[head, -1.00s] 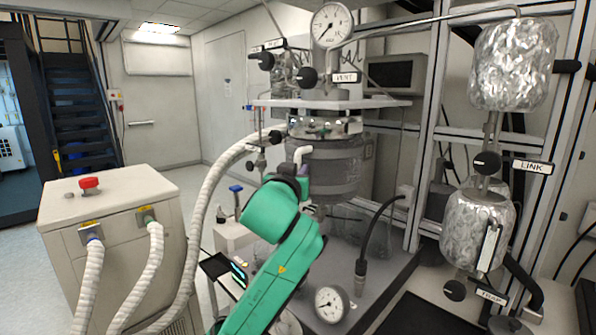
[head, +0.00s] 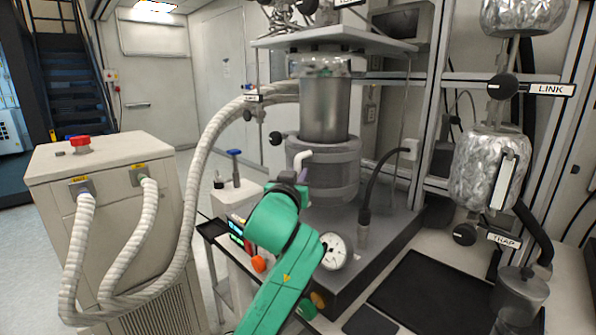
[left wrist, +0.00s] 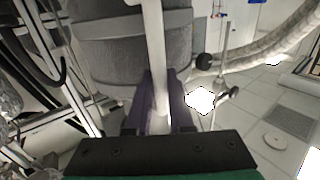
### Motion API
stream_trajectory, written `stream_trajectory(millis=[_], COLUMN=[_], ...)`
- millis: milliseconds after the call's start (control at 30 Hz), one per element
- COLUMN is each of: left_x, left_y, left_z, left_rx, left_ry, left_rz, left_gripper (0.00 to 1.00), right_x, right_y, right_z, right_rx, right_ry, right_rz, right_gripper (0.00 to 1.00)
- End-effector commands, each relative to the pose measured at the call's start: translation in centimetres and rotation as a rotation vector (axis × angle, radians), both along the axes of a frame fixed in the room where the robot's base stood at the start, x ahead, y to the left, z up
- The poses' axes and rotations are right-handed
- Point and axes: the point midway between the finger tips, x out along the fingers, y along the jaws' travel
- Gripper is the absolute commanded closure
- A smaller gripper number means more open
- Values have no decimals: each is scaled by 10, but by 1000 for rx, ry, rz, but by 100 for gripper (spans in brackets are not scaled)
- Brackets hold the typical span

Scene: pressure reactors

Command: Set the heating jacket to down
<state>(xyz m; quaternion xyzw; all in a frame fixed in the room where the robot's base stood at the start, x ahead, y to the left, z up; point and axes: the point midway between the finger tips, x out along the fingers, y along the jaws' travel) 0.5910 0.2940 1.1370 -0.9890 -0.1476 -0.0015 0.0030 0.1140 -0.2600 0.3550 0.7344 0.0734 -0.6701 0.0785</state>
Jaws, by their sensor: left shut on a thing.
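The heating jacket (head: 335,172) is a grey banded cylinder low around the reactor stand, and it also shows in the left wrist view (left wrist: 105,45). The steel reactor vessel (head: 325,108) is exposed above its top rim. A white bent handle (head: 299,157) sticks out from the jacket's front left side. My left gripper (head: 301,178) is shut on this handle. In the left wrist view, the dark purple fingers (left wrist: 153,100) lie on both sides of the white handle (left wrist: 154,45). My right gripper is in no view.
A white cabinet (head: 100,180) with a red button and ribbed hoses stands at left. One hose (head: 205,150) arches to the reactor. A round gauge (head: 336,251) sits beside my left arm. Foil-wrapped vessels (head: 488,168) and a rack are at right. A black mat (head: 420,285) lies front right.

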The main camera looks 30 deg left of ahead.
Motion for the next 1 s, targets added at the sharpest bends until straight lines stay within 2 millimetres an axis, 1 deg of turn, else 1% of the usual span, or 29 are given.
stream_trajectory(millis=[33,367,400,433,467,800,867,967,1000], left_x=[1,1,1,1,1,-2,-7,-24,-33], left_y=[0,-1,-1,-1,-1,-1,-3,-8,-11], left_z=[-7,-10,-10,-10,-9,-6,-6,-7,-7], left_rx=[-2,-4,-4,-4,-4,-1,-2,-3,-3], left_ry=[11,19,19,19,17,8,6,5,5], left_rz=[1,0,-1,-1,-1,0,-1,-2,-3], left_gripper=[100,100,65,54,50,50,50,50,50], right_x=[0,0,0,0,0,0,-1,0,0], right_y=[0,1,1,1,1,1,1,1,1], right_z=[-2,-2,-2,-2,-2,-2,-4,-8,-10], right_rx=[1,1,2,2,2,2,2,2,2], right_ry=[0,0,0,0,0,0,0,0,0], right_rz=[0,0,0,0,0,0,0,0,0], right_gripper=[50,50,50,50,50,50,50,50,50])
